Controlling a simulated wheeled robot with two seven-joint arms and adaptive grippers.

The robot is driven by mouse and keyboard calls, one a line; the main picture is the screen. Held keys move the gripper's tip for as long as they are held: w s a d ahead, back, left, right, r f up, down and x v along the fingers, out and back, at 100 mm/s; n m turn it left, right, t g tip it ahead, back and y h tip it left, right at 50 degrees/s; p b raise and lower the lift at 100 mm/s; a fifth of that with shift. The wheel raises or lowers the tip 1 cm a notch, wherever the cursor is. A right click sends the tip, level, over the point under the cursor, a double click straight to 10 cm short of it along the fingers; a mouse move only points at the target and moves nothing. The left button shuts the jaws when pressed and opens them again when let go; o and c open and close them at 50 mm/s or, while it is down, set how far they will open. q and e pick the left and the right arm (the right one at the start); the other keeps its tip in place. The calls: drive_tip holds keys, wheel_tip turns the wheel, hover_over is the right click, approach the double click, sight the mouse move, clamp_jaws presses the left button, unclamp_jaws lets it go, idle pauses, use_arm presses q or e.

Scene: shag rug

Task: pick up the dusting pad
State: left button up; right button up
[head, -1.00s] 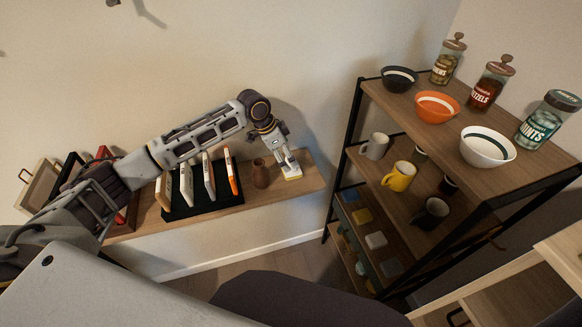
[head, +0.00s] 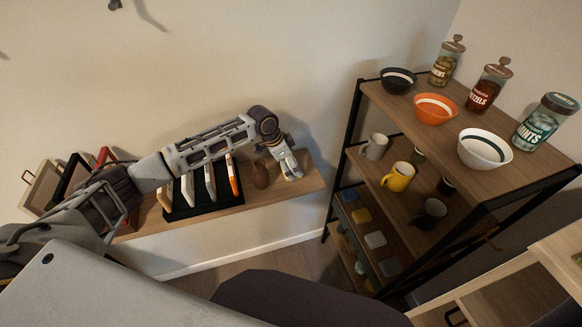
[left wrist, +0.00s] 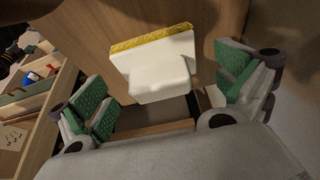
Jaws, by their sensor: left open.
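The dusting pad (left wrist: 152,72) is a white block with a yellow edge strip. In the left wrist view it lies between the two green-padded fingers of my left gripper (left wrist: 168,92), which is open, with a gap visible on each side of the pad. In the head view my left gripper (head: 291,172) is low over the right end of the wooden wall shelf (head: 312,181). It hides most of the pad there. My right gripper is not in view.
A brown vase (head: 261,175) stands close to the left of the gripper. A black rack (head: 205,205) of upright slim items is further left. A shelving unit (head: 375,85) with bowls, jars and mugs stands to the right.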

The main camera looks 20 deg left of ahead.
use_arm(q)
drive_tip(key=shift+f, duration=0.15)
idle(0.3)
drive_tip(key=c, duration=1.2)
drive_tip(key=shift+c, duration=0.2)
wheel_tip(320, 180, up, 10)
drive_tip(key=shift+r+b, duration=0.1)
drive_tip(key=shift+b, duration=0.5)
